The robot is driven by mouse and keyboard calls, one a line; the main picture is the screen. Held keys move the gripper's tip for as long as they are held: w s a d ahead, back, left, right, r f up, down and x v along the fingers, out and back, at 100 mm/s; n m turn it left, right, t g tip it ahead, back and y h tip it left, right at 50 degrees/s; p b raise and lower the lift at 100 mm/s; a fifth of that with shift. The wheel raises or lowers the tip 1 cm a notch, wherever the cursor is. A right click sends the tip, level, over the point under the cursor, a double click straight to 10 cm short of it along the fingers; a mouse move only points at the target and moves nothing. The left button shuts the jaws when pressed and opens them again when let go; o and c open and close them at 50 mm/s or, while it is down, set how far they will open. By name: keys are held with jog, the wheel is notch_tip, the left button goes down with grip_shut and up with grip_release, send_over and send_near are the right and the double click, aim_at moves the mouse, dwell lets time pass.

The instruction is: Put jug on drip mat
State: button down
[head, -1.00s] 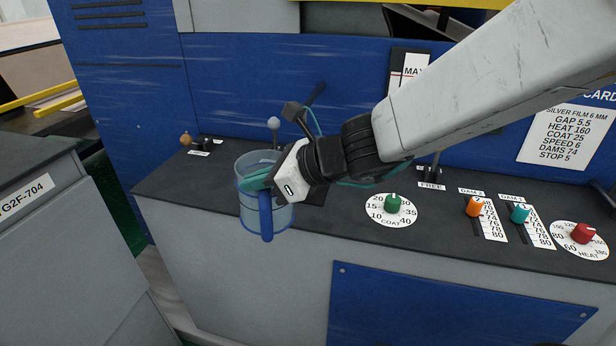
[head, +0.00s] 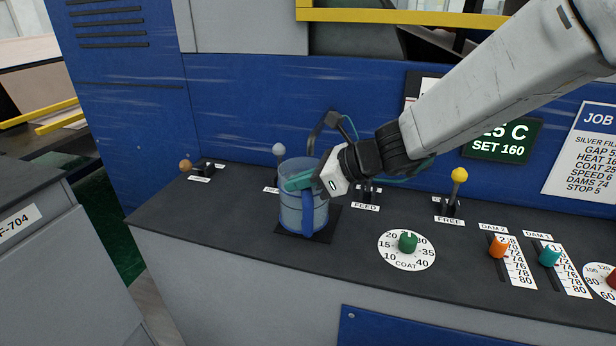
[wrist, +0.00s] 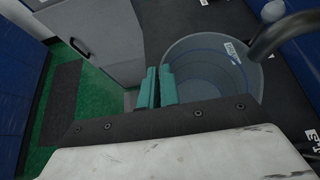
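The clear bluish jug (head: 290,212) with a blue handle is over the dark square drip mat (head: 327,232) on the console top. Its base appears within the mat's outline, upright; I cannot tell whether it touches. My gripper (head: 298,182) reaches in from the right with its teal fingers at the jug's upper part. The jug hides much of the mat.
The green COAT dial (head: 407,243) and a yellow-knobbed lever (head: 459,176) are to the right. The console top left of the mat is clear.

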jog(key=w, duration=0.1)
jog(key=w+d+f, duration=0.1)
jog(key=w, duration=0.2)
jog(key=shift+w+d+f, duration=0.15)
jog(key=shift+d+f, duration=0.1)
jog(key=shift+d, duration=0.05)
jog(key=shift+f, duration=0.1)
jog(key=shift+f, duration=0.55)
jog(key=c, duration=1.6)
grip_release()
jog(key=shift+r, duration=0.1)
